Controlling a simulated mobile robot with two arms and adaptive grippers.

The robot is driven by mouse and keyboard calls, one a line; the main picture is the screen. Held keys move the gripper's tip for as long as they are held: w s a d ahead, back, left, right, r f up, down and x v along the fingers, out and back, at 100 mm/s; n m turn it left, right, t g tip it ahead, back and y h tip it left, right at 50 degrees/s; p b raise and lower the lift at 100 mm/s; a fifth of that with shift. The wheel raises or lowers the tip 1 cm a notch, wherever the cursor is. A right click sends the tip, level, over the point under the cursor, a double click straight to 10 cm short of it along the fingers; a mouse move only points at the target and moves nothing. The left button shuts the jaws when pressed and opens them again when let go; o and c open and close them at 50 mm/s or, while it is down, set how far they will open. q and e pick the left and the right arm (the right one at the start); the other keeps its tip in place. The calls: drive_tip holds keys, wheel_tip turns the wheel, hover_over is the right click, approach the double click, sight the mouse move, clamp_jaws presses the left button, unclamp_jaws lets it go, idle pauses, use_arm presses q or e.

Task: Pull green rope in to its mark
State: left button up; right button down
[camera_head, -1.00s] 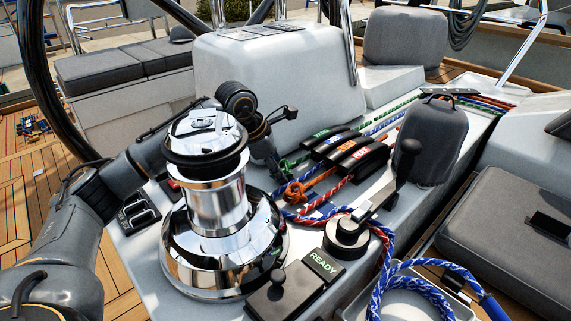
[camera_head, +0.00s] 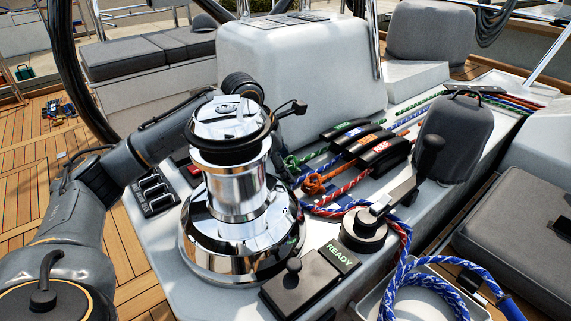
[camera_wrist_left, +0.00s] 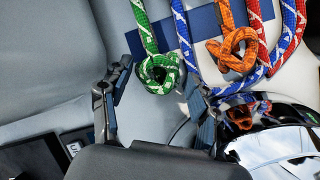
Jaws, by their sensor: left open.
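The green rope ends in a knot that hangs out of the green-labelled clutch (camera_head: 343,128). The knot shows in the left wrist view (camera_wrist_left: 158,72). My left gripper (camera_wrist_left: 155,98) is open, with one finger to the left of the knot and one to its lower right. Nothing is held between them. In the head view my left gripper is mostly hidden behind the chrome winch (camera_head: 236,195); one dark finger part shows beside it. More green rope (camera_head: 420,101) runs back behind the clutches. I cannot make out a mark on it. My right gripper is not in view.
An orange rope knot (camera_wrist_left: 236,48), a blue rope (camera_wrist_left: 190,40) and a red rope (camera_wrist_left: 262,35) lie just right of the green one. A winch handle (camera_head: 430,160), a READY box (camera_head: 338,256) and a tray with blue rope (camera_head: 430,295) stand nearer.

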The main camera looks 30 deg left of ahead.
use_arm(q)
drive_tip(key=v, duration=1.2)
drive_tip(key=shift+f, duration=0.1)
